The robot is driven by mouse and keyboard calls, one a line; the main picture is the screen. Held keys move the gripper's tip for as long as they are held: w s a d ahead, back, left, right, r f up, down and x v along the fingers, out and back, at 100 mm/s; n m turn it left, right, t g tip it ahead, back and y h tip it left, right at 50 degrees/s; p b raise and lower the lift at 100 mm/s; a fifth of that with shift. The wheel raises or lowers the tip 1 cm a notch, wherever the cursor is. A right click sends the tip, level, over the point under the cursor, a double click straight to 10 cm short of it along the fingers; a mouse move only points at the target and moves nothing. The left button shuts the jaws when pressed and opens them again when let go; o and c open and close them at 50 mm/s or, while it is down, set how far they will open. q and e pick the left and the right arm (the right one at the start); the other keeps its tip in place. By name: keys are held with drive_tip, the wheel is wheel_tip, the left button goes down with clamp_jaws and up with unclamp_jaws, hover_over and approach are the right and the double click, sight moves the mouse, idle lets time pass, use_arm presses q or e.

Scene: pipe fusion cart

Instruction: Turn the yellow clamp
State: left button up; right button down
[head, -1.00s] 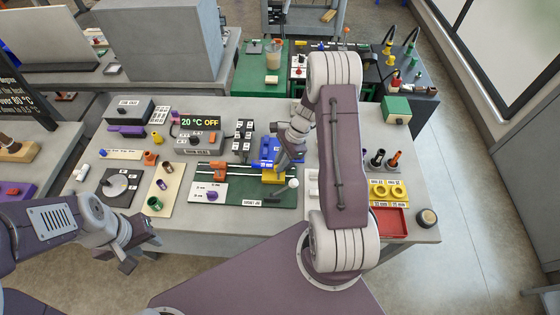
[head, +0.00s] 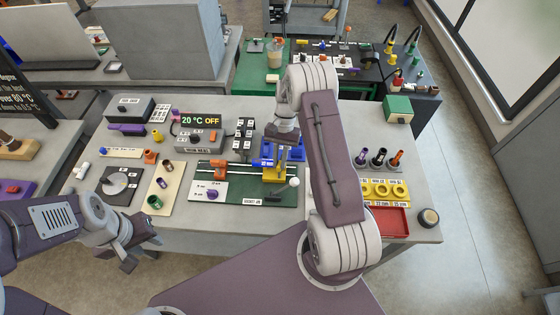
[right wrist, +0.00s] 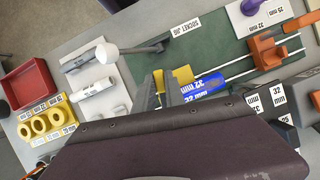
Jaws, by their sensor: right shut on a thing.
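The yellow clamp (head: 273,178) sits at the right end of the rail on the green socket jig (head: 255,199). Its yellow parts also show in the right wrist view (right wrist: 182,76), beside a blue pipe piece marked 32 mm (right wrist: 207,84). My right gripper (head: 281,167) reaches down from above and is shut on the yellow clamp. In the right wrist view my own arm covers the lower part and hides much of the grip. My left gripper (head: 143,252) hangs empty in front of the table's near left edge, its fingers apart.
An orange clamp (head: 219,170) stands further left on the rail. A white knobbed lever (head: 294,183) is close to the right of the yellow clamp. A heater box (head: 199,138) reading 20 °C OFF stands behind left. Yellow rings (head: 383,190) and a red tray (head: 390,221) lie right.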

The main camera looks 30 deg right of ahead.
drive_tip(key=shift+w+n+h, duration=0.1)
drive_tip(key=shift+n+h, duration=0.2)
drive_tip(key=shift+n, duration=0.8)
drive_tip(key=c, duration=1.4)
unclamp_jaws()
drive_tip(key=b+v, duration=0.2)
drive_tip(key=v, duration=0.7)
drive_tip(key=shift+b, duration=0.35)
